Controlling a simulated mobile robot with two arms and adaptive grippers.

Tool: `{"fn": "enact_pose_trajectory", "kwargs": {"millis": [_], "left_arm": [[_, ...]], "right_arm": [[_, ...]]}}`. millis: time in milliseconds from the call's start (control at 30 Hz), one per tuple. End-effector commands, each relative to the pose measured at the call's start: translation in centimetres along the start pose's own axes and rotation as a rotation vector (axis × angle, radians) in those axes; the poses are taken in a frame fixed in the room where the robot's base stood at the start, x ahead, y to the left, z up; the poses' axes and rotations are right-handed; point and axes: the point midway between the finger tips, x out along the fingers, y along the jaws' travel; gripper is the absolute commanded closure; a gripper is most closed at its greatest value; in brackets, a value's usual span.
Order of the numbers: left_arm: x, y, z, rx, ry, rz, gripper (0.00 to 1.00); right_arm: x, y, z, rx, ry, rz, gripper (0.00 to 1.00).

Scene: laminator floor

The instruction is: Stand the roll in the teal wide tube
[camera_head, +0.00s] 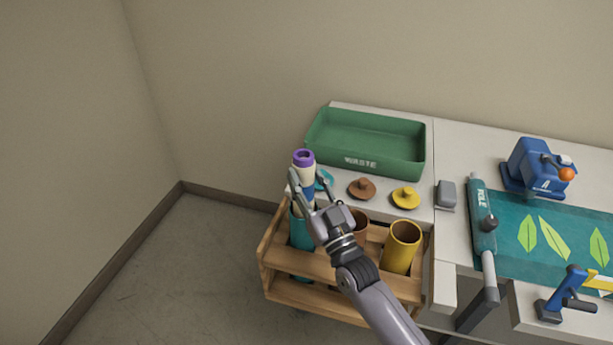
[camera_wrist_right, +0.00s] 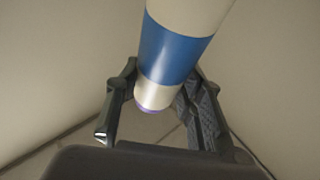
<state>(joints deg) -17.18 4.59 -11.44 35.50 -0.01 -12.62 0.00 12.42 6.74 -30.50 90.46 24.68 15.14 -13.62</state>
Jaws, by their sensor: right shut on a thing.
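The roll (camera_head: 304,170) is cream with a blue band and a purple end, and stands nearly upright. My right gripper (camera_head: 308,194) is shut on it around the blue band. In the right wrist view the roll (camera_wrist_right: 177,50) shows between the two fingers (camera_wrist_right: 160,108). The teal wide tube (camera_head: 301,233) stands in the left of the wooden rack, directly below the roll. The gripper hides where the roll's lower end meets the tube, so I cannot tell how deep it is inside. My left gripper is not in view.
The wooden rack (camera_head: 340,308) also holds a brown tube (camera_head: 360,222) and a yellow tube (camera_head: 402,247). Teal, brown (camera_head: 362,189) and yellow (camera_head: 405,198) lids lie on the table behind. A green waste tray (camera_head: 365,143) stands at the back. Open floor lies left.

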Motion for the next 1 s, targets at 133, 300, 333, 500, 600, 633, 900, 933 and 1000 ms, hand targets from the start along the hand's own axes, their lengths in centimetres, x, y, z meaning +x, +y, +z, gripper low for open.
{"fn": "enact_pose_trajectory", "kwargs": {"millis": [133,300,333,500,600,633,900,933,1000], "left_arm": [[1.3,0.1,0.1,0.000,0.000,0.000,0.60],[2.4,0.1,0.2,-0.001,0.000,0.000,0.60],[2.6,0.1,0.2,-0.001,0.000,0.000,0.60],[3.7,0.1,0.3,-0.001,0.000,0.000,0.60],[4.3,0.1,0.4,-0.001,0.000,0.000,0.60],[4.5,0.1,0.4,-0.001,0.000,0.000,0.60],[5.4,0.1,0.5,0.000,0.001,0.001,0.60],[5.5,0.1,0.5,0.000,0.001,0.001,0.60],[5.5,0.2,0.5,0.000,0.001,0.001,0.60]], "right_arm": [[-0.6,0.0,1.5,0.000,0.000,0.000,0.93],[-1.1,0.0,2.7,0.000,0.000,-0.001,0.93],[-1.2,0.0,2.9,0.000,0.000,-0.001,0.93],[-1.7,0.0,4.2,0.000,0.001,-0.001,0.93],[-2.0,0.0,4.9,0.000,0.000,0.000,0.93],[-2.1,0.0,5.1,0.000,0.000,0.000,0.93],[-2.6,0.0,6.2,0.000,0.000,-0.001,0.93],[-2.6,-0.1,6.3,0.000,0.000,-0.001,0.93],[-2.6,-0.1,6.4,0.000,0.001,-0.001,0.93]]}}
